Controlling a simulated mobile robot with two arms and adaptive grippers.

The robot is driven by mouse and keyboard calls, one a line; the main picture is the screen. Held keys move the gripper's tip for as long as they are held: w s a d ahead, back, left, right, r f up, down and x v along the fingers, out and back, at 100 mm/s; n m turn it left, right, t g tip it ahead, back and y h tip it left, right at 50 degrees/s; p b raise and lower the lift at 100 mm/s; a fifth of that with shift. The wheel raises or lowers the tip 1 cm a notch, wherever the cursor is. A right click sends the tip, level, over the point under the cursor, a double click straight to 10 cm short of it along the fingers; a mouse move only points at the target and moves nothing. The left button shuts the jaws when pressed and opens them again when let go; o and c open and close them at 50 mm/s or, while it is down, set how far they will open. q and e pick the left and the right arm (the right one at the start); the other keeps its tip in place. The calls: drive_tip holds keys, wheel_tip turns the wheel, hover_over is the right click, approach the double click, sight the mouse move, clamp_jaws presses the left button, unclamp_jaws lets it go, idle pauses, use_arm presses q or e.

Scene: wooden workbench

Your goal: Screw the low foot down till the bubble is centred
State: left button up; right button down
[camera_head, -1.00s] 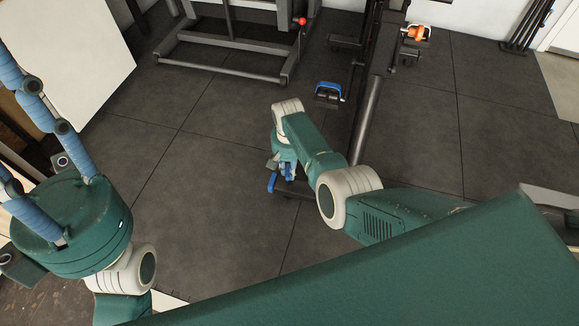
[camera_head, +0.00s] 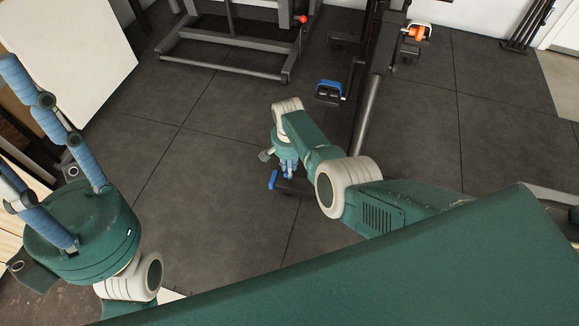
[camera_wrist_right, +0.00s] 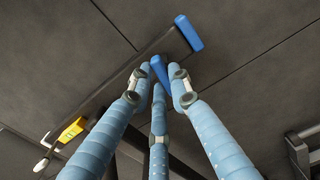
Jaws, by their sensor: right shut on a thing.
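My right gripper (camera_head: 288,174) reaches down to the floor. In the right wrist view, its fingertips (camera_wrist_right: 158,76) close around a small blue part (camera_wrist_right: 160,70) beside a dark bar (camera_wrist_right: 132,72). I take this part to be the foot, but the fingers hide some of it. The bar has a blue end cap (camera_wrist_right: 188,33), which also shows in the head view (camera_head: 272,179). My left gripper (camera_head: 25,125) is at the left with its light-blue fingers spread and nothing between them. I cannot make out a bubble.
A yellow part (camera_wrist_right: 72,130) with a pale end sits farther along the bar. A blue-framed piece (camera_head: 329,90) and an orange piece (camera_head: 416,32) are on the dark equipment beyond. A grey frame with a red knob (camera_head: 303,19) stands at the back. The floor left of my right gripper is clear.

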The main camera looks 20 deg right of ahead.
drive_tip(key=shift+f, duration=0.1)
drive_tip(key=c, duration=1.6)
unclamp_jaws()
drive_tip(key=shift+a, duration=0.1)
wheel_tip(320, 180, up, 12)
